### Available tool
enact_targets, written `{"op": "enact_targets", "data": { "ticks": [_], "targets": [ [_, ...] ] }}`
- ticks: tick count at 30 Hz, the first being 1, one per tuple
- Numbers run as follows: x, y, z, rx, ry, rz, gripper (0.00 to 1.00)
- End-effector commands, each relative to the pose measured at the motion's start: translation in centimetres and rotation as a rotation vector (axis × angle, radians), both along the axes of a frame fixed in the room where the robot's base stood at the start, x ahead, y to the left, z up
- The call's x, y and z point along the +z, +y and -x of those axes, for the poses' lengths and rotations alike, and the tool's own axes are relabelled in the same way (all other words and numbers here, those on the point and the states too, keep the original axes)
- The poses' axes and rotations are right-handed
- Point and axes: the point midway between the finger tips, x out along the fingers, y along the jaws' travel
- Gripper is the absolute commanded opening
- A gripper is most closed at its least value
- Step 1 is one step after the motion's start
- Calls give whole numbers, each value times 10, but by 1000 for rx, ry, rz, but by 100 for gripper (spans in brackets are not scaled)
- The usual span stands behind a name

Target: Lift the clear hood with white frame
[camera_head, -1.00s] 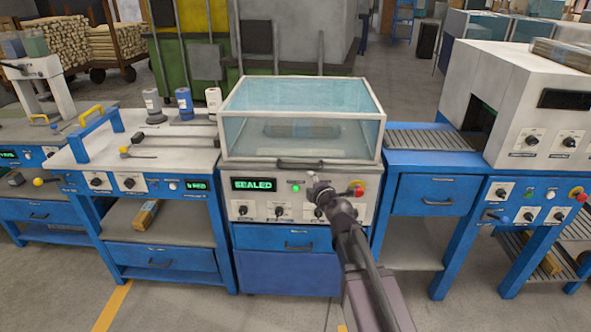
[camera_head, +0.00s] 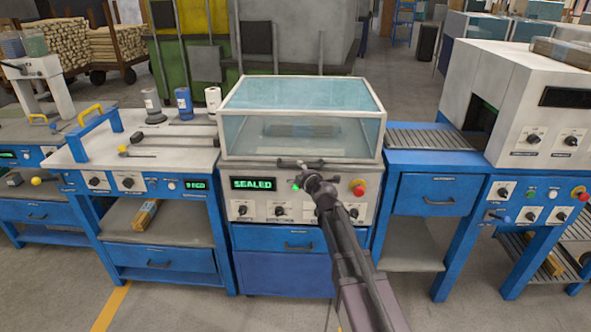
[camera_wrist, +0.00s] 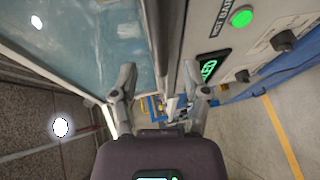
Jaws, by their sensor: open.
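The clear hood with white frame (camera_head: 300,140) is down on the blue and white machine in the middle of the head view. A wrapped bundle shows through its clear front. Its dark bar handle (camera_head: 290,163) runs along the lower front edge. My gripper (camera_head: 304,168) is open at the handle's right part and overlaps it in the head view. In the wrist view my open gripper (camera_wrist: 163,95) has its fingers spread, with the clear hood (camera_wrist: 105,35) to the left and the control panel to the right.
The machine's display (camera_head: 254,184) reads SEALED. A green light (camera_head: 295,187) and a red button (camera_head: 358,184) are on the panel close to my gripper.

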Motion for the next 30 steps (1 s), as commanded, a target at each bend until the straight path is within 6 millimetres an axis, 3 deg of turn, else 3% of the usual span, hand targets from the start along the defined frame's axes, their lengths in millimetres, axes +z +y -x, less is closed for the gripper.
{"op": "enact_targets", "data": {
  "ticks": [3,9,24,30],
  "targets": [
    [-5,7,-20,0,0,1,60],
    [-8,15,-37,-1,-1,0,60],
    [-9,18,-43,0,0,1,60],
    [-9,18,-43,0,0,0,0]
  ]
}}
